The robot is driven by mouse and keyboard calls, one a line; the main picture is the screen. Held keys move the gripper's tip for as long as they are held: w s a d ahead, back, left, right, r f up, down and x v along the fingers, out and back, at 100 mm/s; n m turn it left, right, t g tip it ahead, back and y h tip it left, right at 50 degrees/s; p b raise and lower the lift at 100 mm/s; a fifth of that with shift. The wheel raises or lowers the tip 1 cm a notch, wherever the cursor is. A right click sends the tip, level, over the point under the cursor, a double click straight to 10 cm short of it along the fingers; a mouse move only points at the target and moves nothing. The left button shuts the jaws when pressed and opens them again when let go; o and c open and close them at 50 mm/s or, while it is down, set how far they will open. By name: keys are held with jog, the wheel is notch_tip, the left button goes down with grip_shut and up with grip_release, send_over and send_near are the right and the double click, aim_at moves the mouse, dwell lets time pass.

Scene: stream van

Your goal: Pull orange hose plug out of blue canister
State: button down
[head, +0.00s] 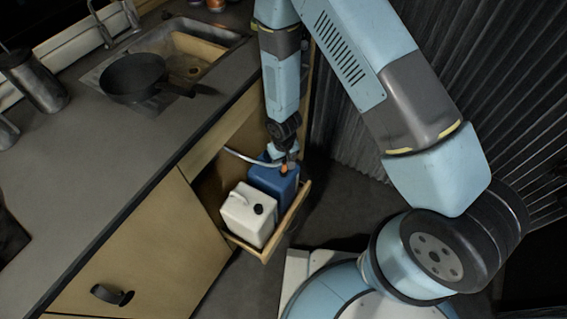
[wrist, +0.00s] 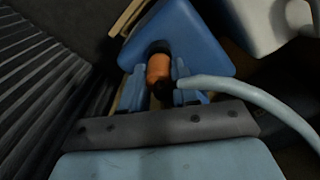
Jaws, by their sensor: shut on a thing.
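The blue canister (head: 273,183) stands in an open pull-out drawer below the counter. It also shows at the top of the wrist view (wrist: 190,38). The orange hose plug (wrist: 158,70) is at the canister's top, with a dark ring at the canister end; I cannot tell how deep it sits. The plug shows small in the head view (head: 284,169). A pale hose (wrist: 235,92) runs from beside the plug to the right. My gripper (wrist: 162,95) is shut on the orange plug, one finger on each side. In the head view my gripper (head: 283,156) reaches down over the canister.
The counter (head: 110,165) holds a black pan (head: 133,75) near the sink. A corrugated wall (head: 345,130) is close on the right.

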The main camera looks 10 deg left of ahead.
jog(key=shift+r, duration=1.1)
dwell(0.3)
jog(key=shift+r, duration=1.4)
jog(key=shift+w+d, duration=0.1)
